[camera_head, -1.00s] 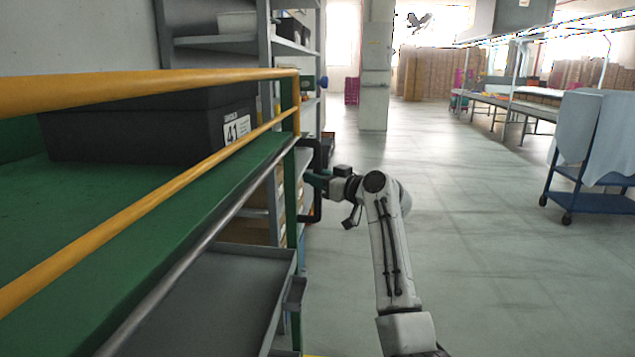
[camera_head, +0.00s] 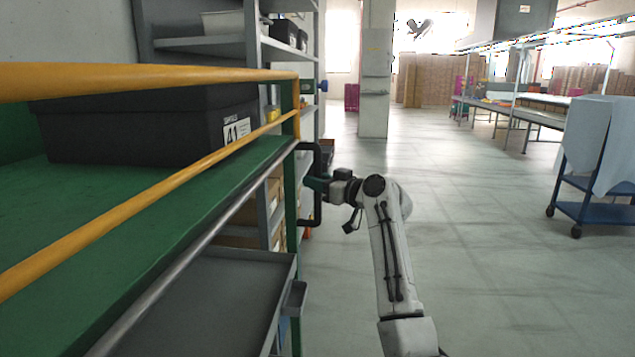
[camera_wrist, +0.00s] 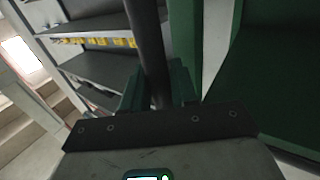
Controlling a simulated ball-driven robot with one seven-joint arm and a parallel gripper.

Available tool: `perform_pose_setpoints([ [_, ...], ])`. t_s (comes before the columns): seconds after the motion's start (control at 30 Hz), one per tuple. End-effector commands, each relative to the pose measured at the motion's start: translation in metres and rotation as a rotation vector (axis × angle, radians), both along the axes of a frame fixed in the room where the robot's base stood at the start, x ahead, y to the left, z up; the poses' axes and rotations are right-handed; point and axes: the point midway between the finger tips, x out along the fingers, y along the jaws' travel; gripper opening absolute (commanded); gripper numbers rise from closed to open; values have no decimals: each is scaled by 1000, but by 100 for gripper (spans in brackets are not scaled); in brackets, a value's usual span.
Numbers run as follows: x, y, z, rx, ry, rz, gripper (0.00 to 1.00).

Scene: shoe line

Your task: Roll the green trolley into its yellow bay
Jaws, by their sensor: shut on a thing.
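The green trolley (camera_head: 100,235) fills the left of the head view, with yellow rails (camera_head: 130,212) along its side and a black crate marked 41 (camera_head: 140,130) on its top deck. My gripper (camera_head: 318,184) is shut on this handle from the right. In the wrist view, the dark handle bar (camera_wrist: 147,45) runs between the green fingers of my gripper (camera_wrist: 158,90). The trolley's wheels are out of view. No yellow bay marking shows now.
A grey shelf unit (camera_head: 205,43) stands just beyond the trolley, and its shelves also show in the wrist view (camera_wrist: 95,65). A blue cart with a draped cloth (camera_head: 600,150) stands at the right. A pillar (camera_head: 374,90) is farther back. The floor (camera_head: 470,230) between is clear.

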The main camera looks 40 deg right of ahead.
Motion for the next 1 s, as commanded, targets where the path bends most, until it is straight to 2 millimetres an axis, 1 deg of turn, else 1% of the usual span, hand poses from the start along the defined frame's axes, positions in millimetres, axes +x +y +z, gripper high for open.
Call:
perform_pose_setpoints([
  [0.1, 0, 0, 0, 0, 1, -1, 0],
  [0.13, 0, 0, 0, 0, 1, -1, 30],
  [0.3, 0, 0, 0, 0, 1, 0, 46],
  [0.57, -1, 0, 0, 0, 1, 0, 46],
  [0.67, -8, -1, 0, 0, 1, -1, 46],
  [0.77, -21, -3, 0, 0, 0, -3, 46],
  [1.0, -68, -6, 0, 0, 1, -2, 46],
])
